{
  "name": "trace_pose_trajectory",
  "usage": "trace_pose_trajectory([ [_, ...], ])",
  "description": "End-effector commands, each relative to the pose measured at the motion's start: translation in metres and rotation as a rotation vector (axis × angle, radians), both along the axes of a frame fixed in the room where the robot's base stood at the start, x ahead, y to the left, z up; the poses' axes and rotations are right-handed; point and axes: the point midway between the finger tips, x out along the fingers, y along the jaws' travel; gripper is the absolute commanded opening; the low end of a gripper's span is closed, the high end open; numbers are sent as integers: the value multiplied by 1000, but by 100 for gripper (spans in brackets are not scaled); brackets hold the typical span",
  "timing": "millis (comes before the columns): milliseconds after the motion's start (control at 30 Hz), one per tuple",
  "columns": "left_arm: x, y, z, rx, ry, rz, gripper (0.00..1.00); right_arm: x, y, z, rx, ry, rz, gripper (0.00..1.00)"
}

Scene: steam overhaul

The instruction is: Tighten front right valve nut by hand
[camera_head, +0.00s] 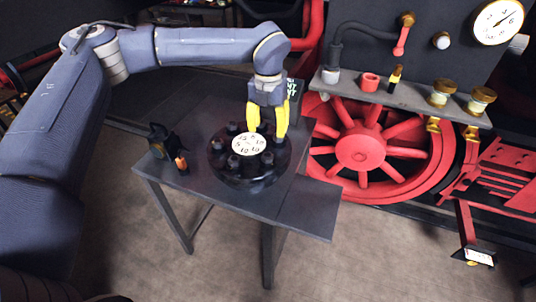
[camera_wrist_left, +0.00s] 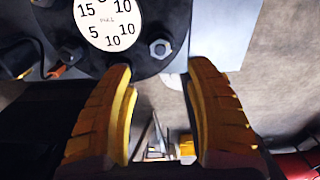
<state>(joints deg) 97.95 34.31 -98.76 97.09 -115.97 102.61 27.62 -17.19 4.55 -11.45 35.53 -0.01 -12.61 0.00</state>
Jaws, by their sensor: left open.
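A round black valve flange (camera_head: 243,180) with a white numbered dial (camera_head: 248,144) in its middle lies on a dark table. Several nuts on studs stand around its rim. My left gripper (camera_head: 267,127) reaches down over the flange's back right side, with its yellow fingers open. In the left wrist view the open fingers (camera_wrist_left: 160,75) frame a grey hex nut (camera_wrist_left: 161,48) on the flange edge; the nut lies just beyond the fingertips, and no contact shows. The dial (camera_wrist_left: 108,18) also shows there. My right gripper is out of view.
A small dark tool with an orange part (camera_head: 181,162) stands on the table (camera_head: 285,215) left of the flange. A dark box (camera_head: 295,92) is behind the gripper. A red wheel (camera_head: 361,148) and a grey shelf with brass fittings (camera_head: 442,92) are at right.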

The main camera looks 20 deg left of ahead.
Motion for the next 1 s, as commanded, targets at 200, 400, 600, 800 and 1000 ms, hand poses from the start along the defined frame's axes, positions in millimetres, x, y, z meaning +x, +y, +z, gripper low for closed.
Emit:
trace_pose_trajectory([
  [200, -1, 0, -42, 0, 3, 0, 54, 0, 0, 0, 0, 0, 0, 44],
  [400, 0, 0, -74, 0, 2, -1, 54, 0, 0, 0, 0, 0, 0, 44],
  [600, 0, 0, -97, 0, 0, 0, 54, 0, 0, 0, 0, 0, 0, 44],
  [800, 0, 0, -108, 0, 0, -1, 54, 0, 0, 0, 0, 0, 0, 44],
  [1000, 0, 0, -111, -1, 0, -1, 54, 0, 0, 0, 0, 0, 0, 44],
])
